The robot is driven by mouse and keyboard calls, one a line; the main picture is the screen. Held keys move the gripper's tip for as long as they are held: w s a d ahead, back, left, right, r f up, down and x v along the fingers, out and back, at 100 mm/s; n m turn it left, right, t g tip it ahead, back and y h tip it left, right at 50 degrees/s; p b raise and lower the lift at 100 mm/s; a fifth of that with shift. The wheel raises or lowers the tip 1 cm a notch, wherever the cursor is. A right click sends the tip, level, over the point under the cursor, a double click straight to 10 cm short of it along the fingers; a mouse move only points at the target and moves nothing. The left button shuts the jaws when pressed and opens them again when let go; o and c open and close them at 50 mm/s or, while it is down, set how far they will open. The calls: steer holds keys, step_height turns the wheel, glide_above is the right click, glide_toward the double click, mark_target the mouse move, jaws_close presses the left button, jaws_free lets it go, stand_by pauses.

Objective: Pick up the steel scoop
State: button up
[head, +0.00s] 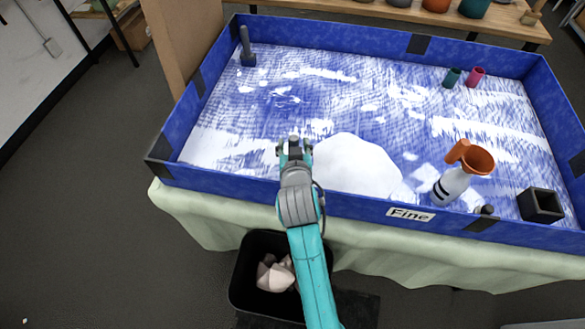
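I cannot clearly make out a steel scoop. A small dark handle-like end (486,210) shows by the front wall of the blue tray (350,203), right of the "Fine" label, with a pale grey patch beside it. It may be part of the scoop, but it is too small to tell. My gripper (294,147) is over the front left part of the tray, just left of a white powder heap (352,167) and well left of that dark end. Its fingertips are too small to read, and I see nothing clearly held.
A black square box (541,205) is at the right. Green (452,77) and pink (475,76) cups stand behind. A dark upright tool (247,48) is back left. A black bin (243,280) stands below.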

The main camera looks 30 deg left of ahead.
jaws_close()
